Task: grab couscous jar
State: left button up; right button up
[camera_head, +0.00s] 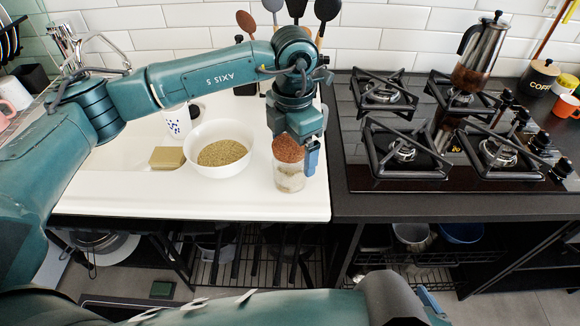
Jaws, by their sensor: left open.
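The couscous jar (290,178) is a clear glass jar with pale contents and a brown, rough-looking top. It stands upright on the white counter, near its front right corner. My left gripper (293,142) is open and points down over the jar's top. One blue finger shows at the jar's right side; the other finger is mostly hidden. I cannot tell whether the fingers touch the jar. My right gripper (432,305) shows only in part at the bottom, low in front of the counter, and its jaws are not clear.
Utensils (272,12) stand behind my arm. The gas hob (365,185) is on the right, with a coffee press (479,55) at its back.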

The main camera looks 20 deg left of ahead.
pick_arm(q)
jog(key=f, duration=0.5)
jog(key=shift+w+a+f, duration=0.1)
jog(key=shift+w+a, duration=0.05)
jog(key=shift+a, duration=0.2)
jog(key=c, duration=1.3)
